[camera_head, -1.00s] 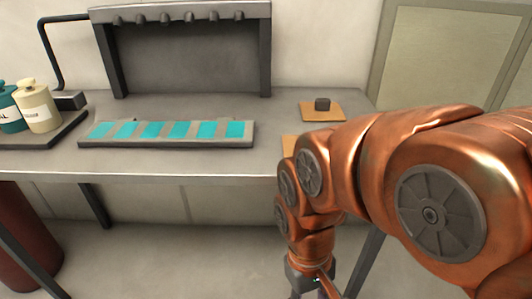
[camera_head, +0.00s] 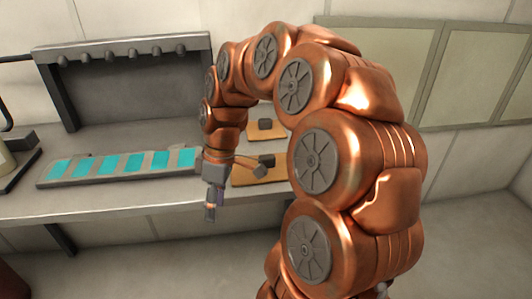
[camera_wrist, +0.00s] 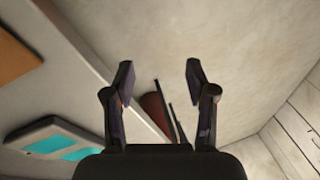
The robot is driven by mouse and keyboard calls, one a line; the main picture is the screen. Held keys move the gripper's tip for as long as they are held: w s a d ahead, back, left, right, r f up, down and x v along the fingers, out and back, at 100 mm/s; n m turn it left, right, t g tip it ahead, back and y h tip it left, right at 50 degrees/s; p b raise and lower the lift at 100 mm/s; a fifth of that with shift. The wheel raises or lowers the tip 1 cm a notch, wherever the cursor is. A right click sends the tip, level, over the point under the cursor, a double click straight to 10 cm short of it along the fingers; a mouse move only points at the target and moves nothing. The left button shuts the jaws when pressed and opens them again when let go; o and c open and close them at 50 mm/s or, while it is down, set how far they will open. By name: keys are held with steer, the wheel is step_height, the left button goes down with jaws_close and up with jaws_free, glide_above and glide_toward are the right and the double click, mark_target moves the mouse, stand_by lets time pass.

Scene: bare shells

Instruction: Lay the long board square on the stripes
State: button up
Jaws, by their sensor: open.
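The teal stripes (camera_head: 110,164) cross a long, low grey base (camera_head: 120,180) on the table at left; part of it shows at lower left in the wrist view (camera_wrist: 48,129). Two flat orange-tan boards lie to its right, a far board (camera_head: 276,134) and a near board (camera_head: 262,178). Each has a small dark block on it. I cannot tell which is the long board, as my arm partly covers both. My gripper (camera_head: 210,210) points down near the table's front edge, between stripes and near board. The wrist view shows its fingers (camera_wrist: 159,78) apart and empty, above the floor.
The table's front edge (camera_head: 100,214) runs below the stripes. A dark rack (camera_head: 125,85) with several knobs stands behind them. A pale canister (camera_head: 6,165) on a dark tray is at far left. A dark red cylinder (camera_wrist: 152,105) stands beyond the table.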

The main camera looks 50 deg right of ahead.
steer(key=shift+n+t+y, duration=0.3)
steer(key=shift+n+t, duration=0.6)
steer(key=w+d+r+p, duration=0.1)
steer(key=d, duration=0.3)
steer(key=w+d+r+p, duration=0.1)
steer(key=d+r+p, duration=0.1)
steer(key=d, duration=0.2)
steer(key=w+d+r+p, duration=0.1)
steer(key=w+d+r, duration=0.1)
steer(key=d, duration=0.3)
steer(key=shift+p, duration=0.3)
steer(key=n+t+p, duration=0.1)
steer(key=p, duration=0.2)
glide_above(268, 156)
steer(key=s+d, duration=0.2)
steer(key=shift+w+p+x, duration=0.15)
steer(key=shift+p+x, duration=0.7)
steer(key=shift+x, duration=1)
steer(key=shift+w+p+x, duration=0.15)
steer(key=shift+p+x, duration=0.65)
steer(key=shift+x, duration=1.05)
steer(key=shift+r, duration=0.1)
steer(key=shift+c, duration=0.4)
jaws_close()
